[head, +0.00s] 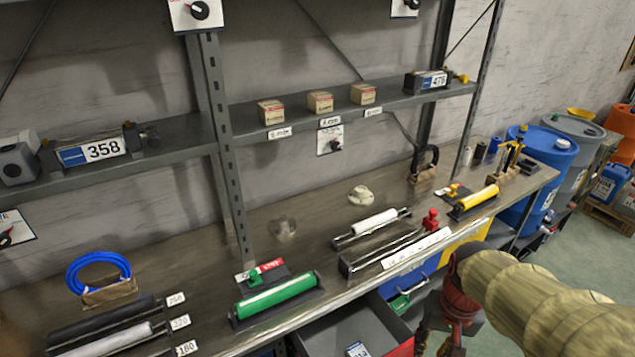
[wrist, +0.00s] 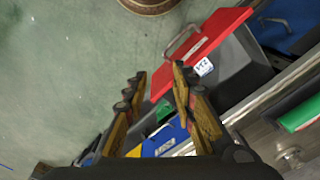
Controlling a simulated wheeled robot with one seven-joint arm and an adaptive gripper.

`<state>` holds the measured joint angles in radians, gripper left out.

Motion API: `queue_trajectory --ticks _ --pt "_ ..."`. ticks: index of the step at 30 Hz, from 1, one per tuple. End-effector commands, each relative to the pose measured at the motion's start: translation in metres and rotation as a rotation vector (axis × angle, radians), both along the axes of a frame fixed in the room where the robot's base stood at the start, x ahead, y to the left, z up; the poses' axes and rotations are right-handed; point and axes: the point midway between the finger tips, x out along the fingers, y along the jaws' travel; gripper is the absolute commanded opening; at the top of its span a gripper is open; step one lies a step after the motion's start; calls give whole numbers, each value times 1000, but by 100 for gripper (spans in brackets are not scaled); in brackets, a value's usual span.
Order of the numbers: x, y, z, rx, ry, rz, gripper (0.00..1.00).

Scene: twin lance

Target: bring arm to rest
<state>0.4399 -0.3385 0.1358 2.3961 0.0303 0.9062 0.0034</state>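My arm, in a tan sleeve with a red wrist section, enters the head view from the right and hangs in front of the bench. Its lower end is partly cut off at the bottom edge there. In the wrist view my gripper (wrist: 158,75) has its two yellow-padded fingers apart, with nothing seen between them. It points down past the bench front, over the green floor. An open grey drawer with a red front (wrist: 212,45) lies beyond the right finger; I cannot tell the exact gap.
The bench (head: 330,215) carries a green roller (head: 277,297), a white roller (head: 375,222) and a yellow roller (head: 478,198). The open drawer (head: 345,325) juts out below its front edge. Open floor (head: 590,270) shows at the right.

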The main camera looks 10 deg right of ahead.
Motion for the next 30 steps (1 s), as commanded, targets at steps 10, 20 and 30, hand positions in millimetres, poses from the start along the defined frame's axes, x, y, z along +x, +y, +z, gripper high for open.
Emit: queue_trajectory --ticks 10,20,30 --pt "0 84 98 -131 -345 326 26" --pt "-2 119 123 -128 -437 450 26" --pt "-2 119 123 -128 -437 448 26"
